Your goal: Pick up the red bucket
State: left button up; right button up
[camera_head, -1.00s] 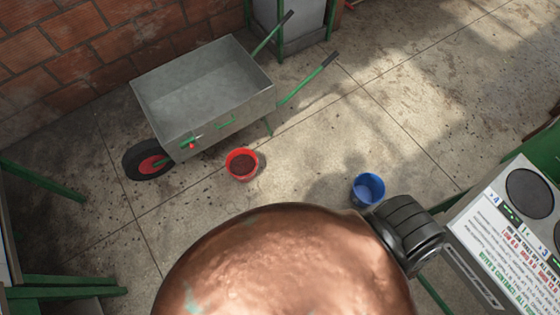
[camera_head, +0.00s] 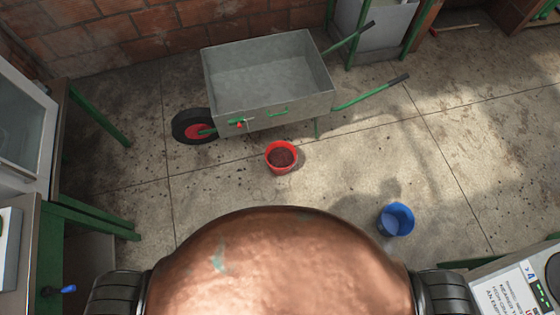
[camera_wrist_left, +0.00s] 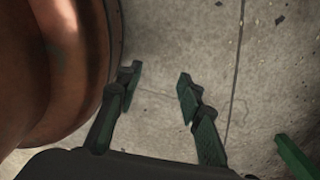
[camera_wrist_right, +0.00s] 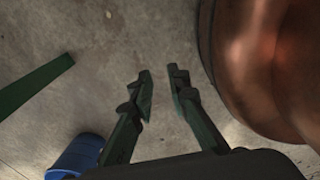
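The red bucket (camera_head: 281,171) stands upright on the concrete floor in the head view, just in front of the wheelbarrow, with dark brown stuff inside. It does not show in either wrist view. My left gripper (camera_wrist_left: 158,78) is open and empty over bare floor in the left wrist view. My right gripper (camera_wrist_right: 160,78) is open and empty over the floor in the right wrist view, its fingertips a small gap apart. Neither gripper's fingers show in the head view, and neither touches the bucket.
A grey wheelbarrow (camera_head: 268,108) with green handles stands behind the bucket. A blue bucket (camera_head: 396,221) stands to the right; it also shows in the right wrist view (camera_wrist_right: 75,157). A green-legged bench (camera_head: 92,215) is at left, a white panel (camera_head: 510,290) at lower right. Floor around the red bucket is mostly clear.

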aim_at(281, 156)
jog(key=z, duration=0.15)
jog(key=i, duration=1.25)
jog(key=u, duration=0.05)
